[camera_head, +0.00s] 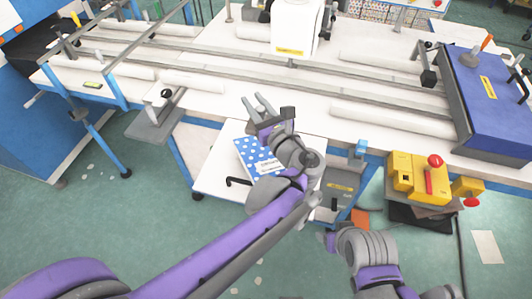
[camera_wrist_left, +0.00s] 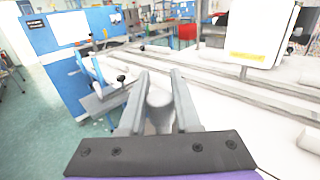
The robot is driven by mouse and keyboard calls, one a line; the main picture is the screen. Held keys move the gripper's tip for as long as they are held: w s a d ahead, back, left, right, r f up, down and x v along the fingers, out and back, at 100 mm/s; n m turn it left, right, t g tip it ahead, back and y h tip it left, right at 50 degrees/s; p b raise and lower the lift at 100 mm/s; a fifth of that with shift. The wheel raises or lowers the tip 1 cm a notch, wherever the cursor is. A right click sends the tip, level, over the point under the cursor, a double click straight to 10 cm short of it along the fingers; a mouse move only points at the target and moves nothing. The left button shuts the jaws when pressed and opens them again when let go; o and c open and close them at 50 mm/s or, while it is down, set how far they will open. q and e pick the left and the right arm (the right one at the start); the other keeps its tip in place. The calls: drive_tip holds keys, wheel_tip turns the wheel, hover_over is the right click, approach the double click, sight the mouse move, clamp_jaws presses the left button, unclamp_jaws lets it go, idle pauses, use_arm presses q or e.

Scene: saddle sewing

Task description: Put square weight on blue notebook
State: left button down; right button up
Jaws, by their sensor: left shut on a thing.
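The blue notebook (camera_head: 247,150), with white dots and a pale label, lies on a small white table and is partly covered by my left arm. My left gripper (camera_head: 256,106) is above and beyond the notebook, with its fingers pointing away. In the left wrist view its fingers (camera_wrist_left: 160,92) are closed around a grey, rounded-looking thing (camera_wrist_left: 158,112). I cannot tell from its shape whether this is the square weight. No other square weight is clear to me. My right arm shows at the lower right, but its fingers are not clear.
The small white table (camera_head: 212,172) has a black hooked thing (camera_head: 238,181) near its front. A long white workbench (camera_head: 215,105) with rails lies behind. A yellow box with a red button (camera_head: 405,175) stands at the right. A blue machine (camera_head: 488,95) is at the far right.

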use_arm(q)
drive_tip(key=shift+s+d+r, duration=0.4)
drive_tip(key=shift+s+d, duration=0.05)
drive_tip(key=shift+d, duration=0.1)
drive_tip(key=shift+s+d+f, duration=0.1)
drive_tip(key=shift+d+f, duration=0.05)
drive_tip(key=b, duration=0.1)
hover_over(261, 148)
wheel_tip(261, 148, down, 9)
drive_tip(key=shift+f, duration=0.1)
drive_tip(key=shift+b, duration=0.3)
drive_tip(key=shift+f, duration=0.2)
drive_tip(key=c, duration=0.6)
unclamp_jaws()
drive_tip(key=shift+r, duration=0.1)
